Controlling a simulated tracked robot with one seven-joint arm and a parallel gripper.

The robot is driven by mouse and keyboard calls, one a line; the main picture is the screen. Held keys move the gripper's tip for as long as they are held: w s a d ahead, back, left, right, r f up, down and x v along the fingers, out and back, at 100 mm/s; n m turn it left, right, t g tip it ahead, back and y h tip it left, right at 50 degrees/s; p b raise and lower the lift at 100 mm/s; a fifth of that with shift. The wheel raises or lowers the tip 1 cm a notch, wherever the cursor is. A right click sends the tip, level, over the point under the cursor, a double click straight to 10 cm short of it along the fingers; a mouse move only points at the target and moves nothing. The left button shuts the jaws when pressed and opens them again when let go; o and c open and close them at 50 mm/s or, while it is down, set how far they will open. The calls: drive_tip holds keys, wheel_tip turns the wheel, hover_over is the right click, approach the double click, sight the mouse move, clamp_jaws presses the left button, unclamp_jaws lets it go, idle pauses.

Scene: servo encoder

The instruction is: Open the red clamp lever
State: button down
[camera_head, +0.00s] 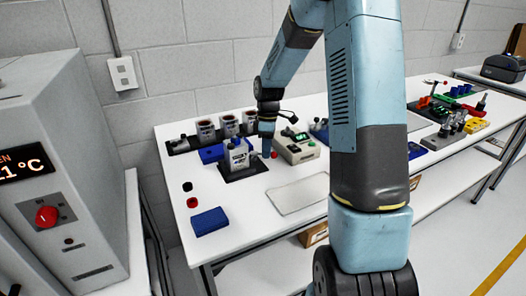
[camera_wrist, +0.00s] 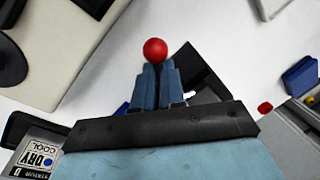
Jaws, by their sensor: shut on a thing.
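The red ball knob of the clamp lever (camera_wrist: 155,49) sits right at my fingertips in the wrist view. It also shows as a small red spot beside the fingers in the head view (camera_head: 274,155). My gripper (camera_wrist: 156,72) has its two blue fingers close together, shut on the lever at the knob. In the head view my gripper (camera_head: 267,148) points down at the right side of a grey labelled unit (camera_head: 238,158) on a dark base plate (camera_head: 243,174). The lever's shaft and pivot are hidden by the fingers.
An instrument with a green display (camera_head: 297,148) stands close to the right of my gripper. Several labelled cups stand in a rack (camera_head: 180,146) behind. A blue block (camera_head: 209,221) and a red cap (camera_head: 187,187) lie front left. A pale flat tray (camera_head: 300,194) lies front right.

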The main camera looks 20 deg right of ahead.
drive_tip(key=shift+s+d+f, duration=0.15)
drive_tip(key=shift+s+d, duration=0.05)
drive_tip(key=c, duration=1.3)
unclamp_jaws()
drive_tip(key=shift+o, duration=0.2)
drive_tip(key=shift+w, duration=0.1)
wheel_tip(320, 180, up, 14)
drive_tip(key=w+d, duration=0.1)
drive_tip(key=w, duration=0.1)
drive_tip(key=shift+w+f, duration=0.2)
drive_tip(key=shift+w, duration=0.05)
